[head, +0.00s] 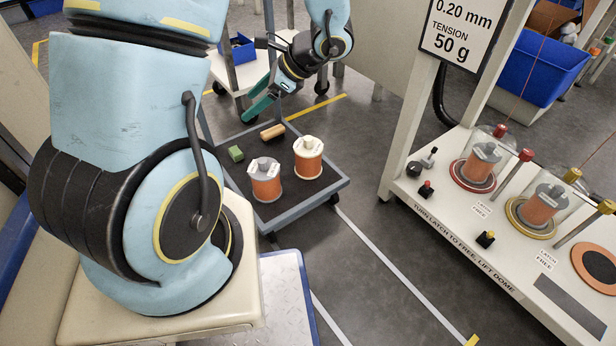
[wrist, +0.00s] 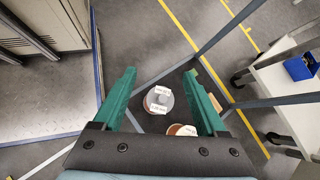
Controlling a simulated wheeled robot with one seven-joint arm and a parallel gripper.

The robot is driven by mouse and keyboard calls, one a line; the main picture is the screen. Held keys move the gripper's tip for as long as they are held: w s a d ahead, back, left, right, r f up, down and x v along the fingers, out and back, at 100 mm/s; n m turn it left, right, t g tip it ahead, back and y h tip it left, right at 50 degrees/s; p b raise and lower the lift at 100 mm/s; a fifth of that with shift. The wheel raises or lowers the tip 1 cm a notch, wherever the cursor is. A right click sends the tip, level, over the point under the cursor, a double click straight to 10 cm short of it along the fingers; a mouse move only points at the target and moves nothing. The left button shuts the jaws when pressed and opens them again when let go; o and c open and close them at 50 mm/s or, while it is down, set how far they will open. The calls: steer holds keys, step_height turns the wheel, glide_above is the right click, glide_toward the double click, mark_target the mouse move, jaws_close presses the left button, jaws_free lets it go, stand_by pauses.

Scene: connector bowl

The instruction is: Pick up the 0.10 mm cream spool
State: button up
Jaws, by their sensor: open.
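Two copper-wound spools stand upright on a dark cart top. The right one (head: 308,160) has a cream hub knob and white top labels; the left one (head: 266,182) has a grey knob. The label print is too small to read in the head view. My gripper (head: 262,104) is open and empty, above and behind the cart. In the wrist view, the grey-knobbed spool (wrist: 158,100) shows between the open green fingers of my gripper (wrist: 160,75), well below them. The cream-knobbed spool (wrist: 180,129) is partly hidden by the gripper body.
A green block (head: 236,153) and a tan block (head: 272,132) lie behind the spools on the cart (head: 335,186). A white bench (head: 450,222) with domed spools and posts stands at right. A white trolley (head: 240,76) with a blue bin is behind. Floor separates cart and bench.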

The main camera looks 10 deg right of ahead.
steer(key=w+d+f+m+t+b, duration=0.4)
steer(key=d+f+m+b, duration=0.35)
steer(key=f, duration=0.55)
steer(key=m+t+h+b, duration=0.3)
steer(key=m+t+b, duration=0.15)
steer(key=b, duration=0.45)
glide_toward(311, 142)
steer(key=w, duration=0.1)
steer(key=shift+n+t, duration=0.25)
steer(key=shift+n, duration=0.05)
steer(key=b+x, duration=0.1)
steer(key=x, duration=0.4)
steer(key=shift+w+a+f, duration=0.1)
steer(key=shift+a+f, duration=0.1)
steer(key=shift+a, duration=0.1)
steer(key=b+x, duration=0.3)
steer(key=x, duration=0.1)
steer(key=shift+f, duration=0.25)
steer(key=shift+w+a+f+b, duration=0.1)
steer(key=shift+w+a+b, duration=0.15)
steer(key=shift+w, duration=0.25)
steer(key=shift+c, duration=0.2)
jaws_close()
